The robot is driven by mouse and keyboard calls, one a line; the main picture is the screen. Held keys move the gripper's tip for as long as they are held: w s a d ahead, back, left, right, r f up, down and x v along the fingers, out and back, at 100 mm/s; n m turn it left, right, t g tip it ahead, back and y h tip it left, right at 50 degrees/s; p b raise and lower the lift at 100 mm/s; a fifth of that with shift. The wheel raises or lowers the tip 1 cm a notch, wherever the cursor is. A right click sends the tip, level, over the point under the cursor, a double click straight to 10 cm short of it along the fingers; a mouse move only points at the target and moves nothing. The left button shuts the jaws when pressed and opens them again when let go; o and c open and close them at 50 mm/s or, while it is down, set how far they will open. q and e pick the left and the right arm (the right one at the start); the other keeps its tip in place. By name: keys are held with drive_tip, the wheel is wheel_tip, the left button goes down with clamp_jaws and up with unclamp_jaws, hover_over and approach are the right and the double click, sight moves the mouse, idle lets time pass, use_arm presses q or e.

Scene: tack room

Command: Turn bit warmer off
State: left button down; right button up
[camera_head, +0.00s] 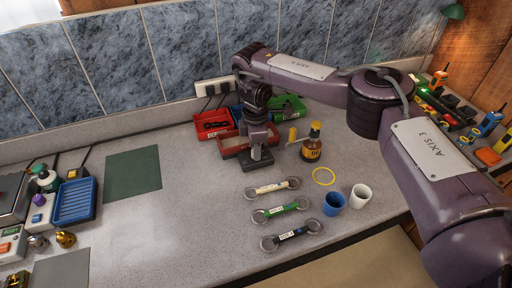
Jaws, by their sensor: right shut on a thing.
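My right arm reaches in from the right, and its gripper (257,154) points down over the middle of the counter, in front of the red trays. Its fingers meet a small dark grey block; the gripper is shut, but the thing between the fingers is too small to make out. I cannot tell for sure which device is the bit warmer. Control boxes stand at the left edge: one with a purple knob (40,201) and a pale one with coloured buttons (11,240). Three bits with ring ends lie at centre: pale (272,187), green (280,210) and dark (290,235). My left gripper is not in view.
A red tray (211,121) and a power strip (214,87) are behind the gripper. A brown bottle (312,144), yellow ring (324,169), blue cup (334,203) and white cup (360,195) stand to its right. A blue tray (75,200) and green mat (133,174) lie left.

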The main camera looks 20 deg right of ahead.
drive_tip(key=shift+r, duration=0.1)
drive_tip(key=o, duration=1)
